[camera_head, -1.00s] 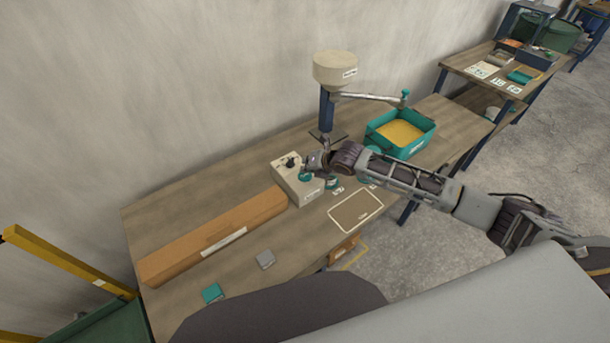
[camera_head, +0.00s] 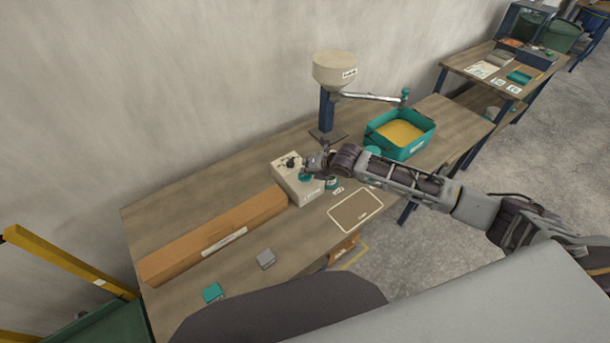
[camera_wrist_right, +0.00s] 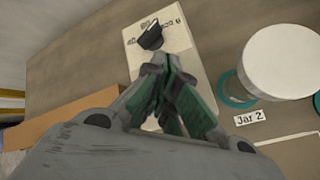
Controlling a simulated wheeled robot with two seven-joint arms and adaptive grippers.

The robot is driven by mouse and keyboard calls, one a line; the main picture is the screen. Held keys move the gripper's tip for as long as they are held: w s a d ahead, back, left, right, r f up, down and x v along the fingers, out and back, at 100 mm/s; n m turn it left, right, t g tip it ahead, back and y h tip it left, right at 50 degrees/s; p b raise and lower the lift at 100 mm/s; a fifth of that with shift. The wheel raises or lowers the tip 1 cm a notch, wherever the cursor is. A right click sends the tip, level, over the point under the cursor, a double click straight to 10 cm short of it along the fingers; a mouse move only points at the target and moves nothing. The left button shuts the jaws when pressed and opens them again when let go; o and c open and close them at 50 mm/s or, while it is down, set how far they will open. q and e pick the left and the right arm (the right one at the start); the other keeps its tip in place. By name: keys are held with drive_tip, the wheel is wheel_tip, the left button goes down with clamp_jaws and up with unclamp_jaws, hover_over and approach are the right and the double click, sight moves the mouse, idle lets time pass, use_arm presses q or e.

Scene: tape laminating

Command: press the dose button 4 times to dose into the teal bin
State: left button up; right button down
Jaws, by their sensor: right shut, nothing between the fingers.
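The pale control box (camera_head: 286,184) stands on the bench and has a black knob (camera_head: 291,162) on top. The knob also shows in the right wrist view (camera_wrist_right: 150,38). My right gripper (camera_head: 306,176) is over the box's right part, beside the knob. In the right wrist view its teal-padded fingers (camera_wrist_right: 172,125) are closed together and empty, pointing at the box top. I cannot make out the dose button; the fingers cover that part of the box. The teal bin (camera_head: 405,151) holds yellow material below the dispenser's arm (camera_head: 370,97). My left gripper is not in view.
The dispenser's cream hopper (camera_head: 334,70) stands behind the box. A jar marked Jar 2 (camera_wrist_right: 284,62) is right of the fingers. A long brown carton (camera_head: 215,235) lies left of the box.

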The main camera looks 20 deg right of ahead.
drive_tip(key=shift+f, duration=0.45)
idle(0.7)
drive_tip(key=shift+r, duration=0.15)
drive_tip(key=shift+r+p, duration=0.85)
drive_tip(key=shift+p, duration=0.15)
drive_tip(key=shift+r+p, duration=2.55)
drive_tip(key=shift+p, duration=0.05)
drive_tip(key=shift+f, duration=0.15)
idle(0.5)
